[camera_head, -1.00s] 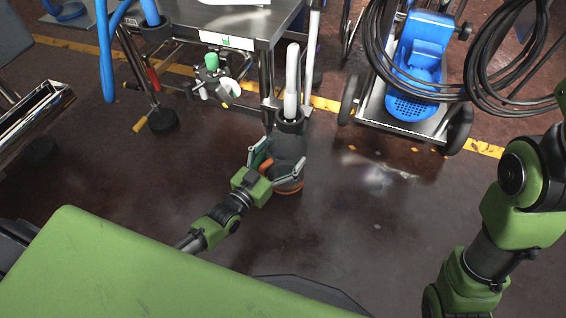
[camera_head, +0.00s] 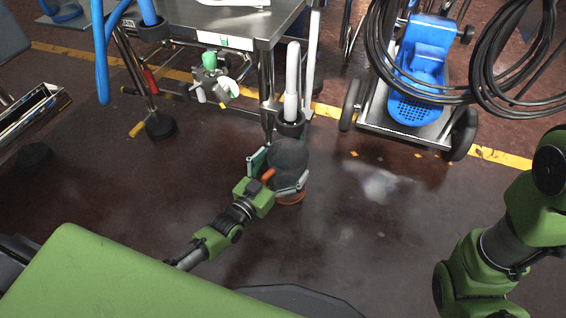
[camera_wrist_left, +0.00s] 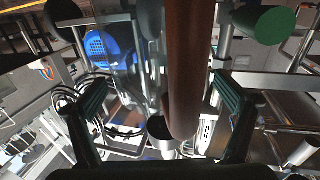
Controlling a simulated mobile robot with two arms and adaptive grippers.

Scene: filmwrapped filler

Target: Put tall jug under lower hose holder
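The tall jug (camera_head: 290,158) is dark and see-through with an orange-brown handle and base. It stands upright near floor level, just in front of and below the black lower hose holder (camera_head: 290,129), which carries a pale upright hose (camera_head: 292,70). Whether its mouth is directly under the holder cannot be told. My left gripper (camera_head: 279,172) is open, its fingers on either side of the jug's handle. In the left wrist view the thick brown handle (camera_wrist_left: 187,70) runs between the spread fingers (camera_wrist_left: 165,105) with gaps beside it. My right gripper is out of view.
A steel table (camera_head: 235,22) stands behind, with a green-capped valve (camera_head: 210,72) below its edge. A blue hose sits in another black holder (camera_head: 152,30). A cart with a blue machine (camera_head: 420,65) and black coiled hoses is at the right. The floor in front is clear.

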